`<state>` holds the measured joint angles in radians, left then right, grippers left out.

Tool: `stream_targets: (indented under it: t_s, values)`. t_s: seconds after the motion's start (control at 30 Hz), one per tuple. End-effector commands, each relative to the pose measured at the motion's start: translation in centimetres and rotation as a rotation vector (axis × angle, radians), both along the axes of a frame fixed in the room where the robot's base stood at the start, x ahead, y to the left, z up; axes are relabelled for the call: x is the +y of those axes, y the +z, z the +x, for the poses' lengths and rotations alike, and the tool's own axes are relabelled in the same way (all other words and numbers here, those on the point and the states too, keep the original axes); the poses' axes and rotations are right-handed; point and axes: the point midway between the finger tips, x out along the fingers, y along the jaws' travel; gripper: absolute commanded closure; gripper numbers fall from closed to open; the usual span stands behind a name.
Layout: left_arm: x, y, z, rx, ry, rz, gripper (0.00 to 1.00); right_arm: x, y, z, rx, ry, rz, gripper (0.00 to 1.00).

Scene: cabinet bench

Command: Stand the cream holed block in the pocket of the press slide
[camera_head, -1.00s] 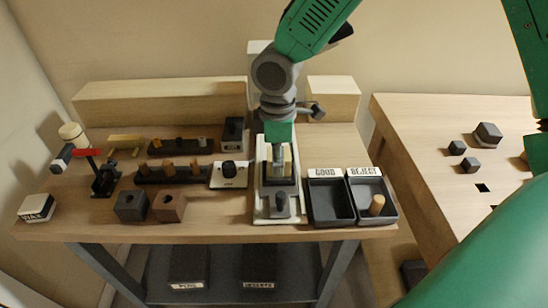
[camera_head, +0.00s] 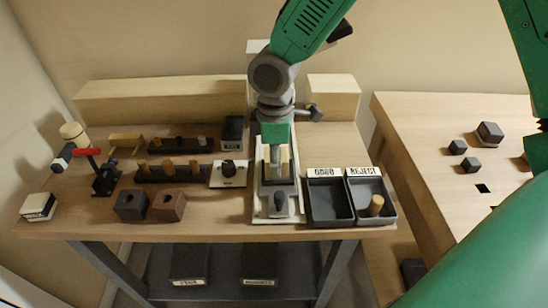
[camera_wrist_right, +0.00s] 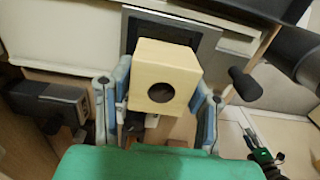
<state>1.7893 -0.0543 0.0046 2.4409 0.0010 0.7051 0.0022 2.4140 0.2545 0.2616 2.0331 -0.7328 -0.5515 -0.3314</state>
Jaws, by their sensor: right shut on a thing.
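The cream holed block (camera_wrist_right: 165,75) is between the fingers of my right gripper (camera_wrist_right: 160,102), its round dark hole facing the wrist camera. In the head view my right gripper (camera_head: 276,160) points down over the press slide, and the block (camera_head: 286,161) shows only in part behind the fingers. The press slide (camera_head: 261,205) is a pale plate with a dark pocket part (camera_head: 279,184) directly below the block. The gripper hides much of the pocket, so I cannot tell whether the block is inside it or just above. My left gripper is not in view.
The GOOD tray (camera_head: 330,221) is empty, and the REJECT tray (camera_head: 396,212) holds a wooden peg (camera_head: 376,205). Peg racks (camera_head: 180,176), a dark holed block (camera_head: 130,205) and a brown one (camera_head: 168,204) stand left. A pale beam (camera_head: 160,104) lies behind.

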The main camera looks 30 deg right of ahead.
Motion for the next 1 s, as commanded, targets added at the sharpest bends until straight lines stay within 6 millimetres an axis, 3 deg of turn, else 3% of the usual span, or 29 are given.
stream_targets:
  t_s: [1.0]
  values:
    - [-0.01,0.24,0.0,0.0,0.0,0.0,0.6,-0.06,-0.8,0.0,0.0,0.001,-0.001,0.86]
